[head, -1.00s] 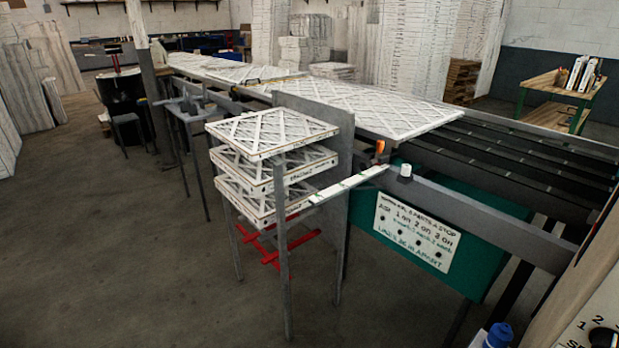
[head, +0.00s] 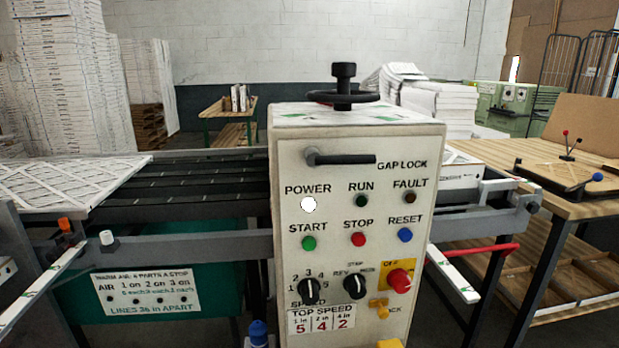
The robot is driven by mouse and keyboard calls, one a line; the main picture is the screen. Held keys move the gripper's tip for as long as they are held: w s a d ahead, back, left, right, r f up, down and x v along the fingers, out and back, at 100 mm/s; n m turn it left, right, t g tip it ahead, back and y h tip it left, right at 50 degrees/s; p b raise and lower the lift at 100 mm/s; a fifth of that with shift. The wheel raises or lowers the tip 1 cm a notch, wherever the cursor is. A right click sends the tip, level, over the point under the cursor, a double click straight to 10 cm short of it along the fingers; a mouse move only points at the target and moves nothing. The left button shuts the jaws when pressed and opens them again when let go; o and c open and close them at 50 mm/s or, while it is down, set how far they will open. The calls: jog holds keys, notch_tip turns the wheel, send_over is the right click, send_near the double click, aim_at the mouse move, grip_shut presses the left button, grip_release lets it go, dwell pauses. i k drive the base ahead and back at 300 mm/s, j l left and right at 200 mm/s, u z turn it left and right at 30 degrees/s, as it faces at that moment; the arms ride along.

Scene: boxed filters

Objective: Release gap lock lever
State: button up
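The gap lock lever (head: 340,159) is a black handle near the top of the cream control box (head: 290,180), beside the "GAP LOCK" label. It lies about level, with its pivot at the left and its grip toward the right. A black handwheel (head: 343,96) with an upright knob sits on top of the box. The white power lamp (head: 308,204) looks lit, and the run and fault lamps look dark. My gripper is not in view.
The conveyor (head: 200,185) and a filter panel (head: 75,182) lie left of the box. A wooden bench (head: 540,165) stands at the right. A red bar (head: 475,250) and a white strip (head: 453,275) stick out right of the box. A blue-capped bottle (head: 257,332) is at the bottom.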

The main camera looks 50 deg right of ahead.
aim_at(313, 159)
jog(key=i+j, duration=0.15)
jog(key=j, duration=0.25)
jog(key=i+j, duration=0.15)
jog(key=j, duration=0.2)
jog(key=i+j, duration=0.15)
jog(key=j, duration=0.25)
jog(key=i+j, duration=0.15)
jog(key=j, duration=0.25)
jog(key=i+j, duration=0.15)
jog(key=j, duration=0.2)
jog(key=i+j, duration=0.15)
jog(key=j, duration=0.25)
jog(key=i+j, duration=0.15)
jog(key=j, duration=0.25)
jog(key=z, duration=2.1)
